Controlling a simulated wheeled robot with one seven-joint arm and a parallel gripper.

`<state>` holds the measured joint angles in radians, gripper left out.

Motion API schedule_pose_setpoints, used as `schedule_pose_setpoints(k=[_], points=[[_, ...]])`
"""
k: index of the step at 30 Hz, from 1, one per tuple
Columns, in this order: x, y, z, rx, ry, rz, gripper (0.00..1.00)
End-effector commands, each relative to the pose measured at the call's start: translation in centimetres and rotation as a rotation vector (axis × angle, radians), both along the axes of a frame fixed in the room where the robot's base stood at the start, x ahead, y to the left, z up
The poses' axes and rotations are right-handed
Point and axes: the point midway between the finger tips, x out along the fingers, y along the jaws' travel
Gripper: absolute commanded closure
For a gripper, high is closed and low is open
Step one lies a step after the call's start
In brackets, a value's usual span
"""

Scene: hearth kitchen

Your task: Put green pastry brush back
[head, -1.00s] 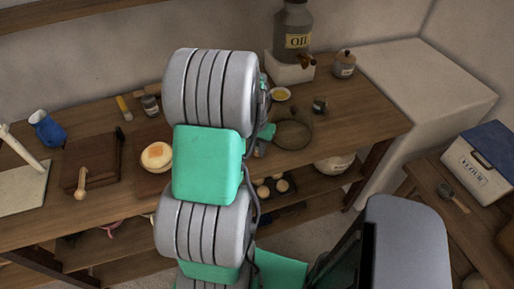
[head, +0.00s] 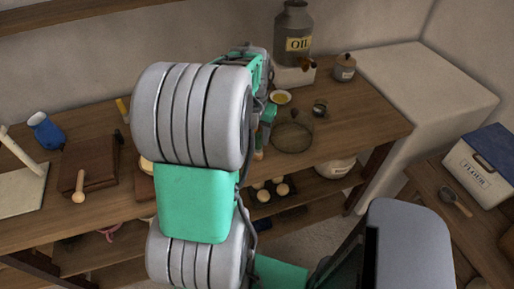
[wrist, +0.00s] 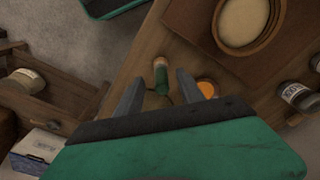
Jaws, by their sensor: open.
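The green pastry brush (wrist: 161,78) shows in the wrist view as a short green piece with a pale wooden end. It lies between and just beyond the two fingertips of my gripper (wrist: 158,86). The fingers are apart, and I see no contact with the brush. In the head view my arm hides most of the gripper and brush; a small pale-orange end (head: 259,154) shows near the counter's front edge, possibly the brush.
On the wooden counter (head: 350,127) stand a round mesh sieve (head: 292,137), a yellow dish (head: 280,97), the oil can (head: 293,35) and a lidded pot (head: 344,67). A board with a rolling-pin-like tool (head: 79,188) is at left. A flour bin (head: 480,163) is at right.

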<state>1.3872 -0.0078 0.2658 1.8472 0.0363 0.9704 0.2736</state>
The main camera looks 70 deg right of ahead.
Motion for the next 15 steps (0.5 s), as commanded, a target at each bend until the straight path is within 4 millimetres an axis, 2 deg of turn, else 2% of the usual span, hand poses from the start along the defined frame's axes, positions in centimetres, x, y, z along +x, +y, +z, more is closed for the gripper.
schedule_pose_setpoints(k=[4, 8, 10, 11, 13, 14, 15], points=[[0.0, 0.1, 2.4, -0.002, 0.000, 0.000, 0.55], [0.1, 0.2, 3.2, -0.001, 0.000, 0.001, 0.55], [0.8, 0.5, 3.4, -0.003, -0.001, 0.022, 0.55], [1.6, 0.9, 3.5, -0.006, -0.001, 0.045, 0.55], [4.6, 2.4, 4.0, -0.020, -0.004, 0.140, 0.55], [6.3, 3.5, 4.2, -0.026, -0.006, 0.198, 0.55], [8.9, 5.3, 4.6, -0.039, -0.010, 0.290, 0.55]])
